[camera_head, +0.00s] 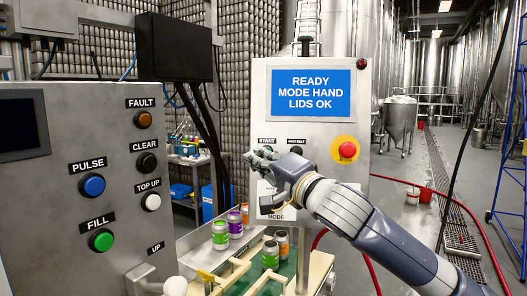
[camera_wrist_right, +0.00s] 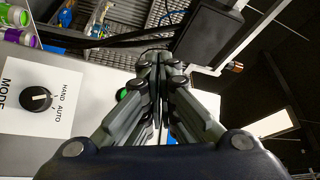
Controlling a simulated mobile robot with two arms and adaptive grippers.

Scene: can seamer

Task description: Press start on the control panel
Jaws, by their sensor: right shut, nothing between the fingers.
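The control panel (camera_head: 318,142) is a light grey box with a blue screen (camera_head: 310,93) reading READY, MODE HAND, LIDS OK. Its START label (camera_head: 266,140) shows just above my right gripper (camera_head: 258,158), which is shut and empty at the panel's left side and hides the button below the label. In the right wrist view my closed fingers (camera_wrist_right: 158,65) point away from the camera. A green button (camera_wrist_right: 122,95) shows partly beside them; whether they touch it cannot be told. My left gripper is not in view.
A red button on yellow (camera_head: 346,150) is right of my gripper. A MODE knob (camera_wrist_right: 37,99) marked HAND and AUTO shows in the right wrist view. Cans (camera_head: 221,235) stand on the machine below. Another panel with a blue PULSE button (camera_head: 92,185) and green FILL button (camera_head: 101,240) is at left.

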